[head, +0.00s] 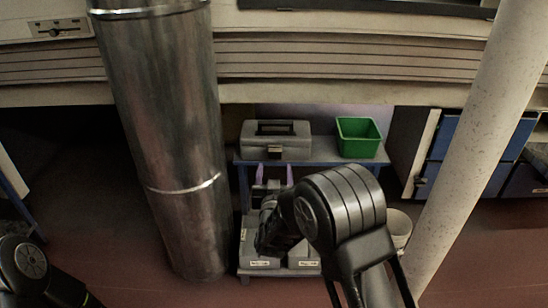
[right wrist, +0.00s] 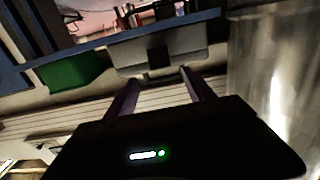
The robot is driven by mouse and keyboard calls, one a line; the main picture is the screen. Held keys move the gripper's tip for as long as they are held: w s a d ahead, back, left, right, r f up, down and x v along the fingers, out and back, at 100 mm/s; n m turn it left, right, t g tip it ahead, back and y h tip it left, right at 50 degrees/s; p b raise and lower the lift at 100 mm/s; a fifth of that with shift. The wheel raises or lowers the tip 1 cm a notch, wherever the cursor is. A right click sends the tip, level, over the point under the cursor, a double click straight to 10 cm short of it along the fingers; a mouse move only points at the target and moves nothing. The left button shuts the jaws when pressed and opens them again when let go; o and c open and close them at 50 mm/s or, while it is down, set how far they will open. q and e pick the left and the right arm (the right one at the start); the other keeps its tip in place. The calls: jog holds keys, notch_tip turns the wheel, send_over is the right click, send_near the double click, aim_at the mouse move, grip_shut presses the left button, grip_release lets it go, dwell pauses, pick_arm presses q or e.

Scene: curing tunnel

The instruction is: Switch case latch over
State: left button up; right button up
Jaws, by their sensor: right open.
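A grey case (head: 290,143) with a dark handle on its lid sits on a blue-edged bench. Its small latch (head: 275,150) is at the middle of the front face; whether it is up or down is too small to tell. My right gripper (head: 274,173) is in front of and below the case, its two purple fingers apart and empty. In the right wrist view the case (right wrist: 190,45) appears upside down beyond the fingertips (right wrist: 160,76), with the dark latch (right wrist: 158,58) between their lines. I see no contact. My left gripper is out of view.
A green bin (head: 359,138) stands right of the case on the bench (head: 325,155). Labelled grey boxes (head: 258,257) are on the lower shelf. A thick metal duct (head: 165,130) stands at left, a pale pipe (head: 480,140) at right. A ribbed panel (head: 340,55) overhangs the bench.

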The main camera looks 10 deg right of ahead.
aim_at(275, 153)
jog(key=b+x, duration=0.2)
jog(key=x, duration=0.4)
jog(key=shift+w+d+f, duration=0.1)
jog(key=shift+w, duration=0.15)
jog(key=shift+w+d, duration=0.15)
jog(key=shift+w, duration=0.5)
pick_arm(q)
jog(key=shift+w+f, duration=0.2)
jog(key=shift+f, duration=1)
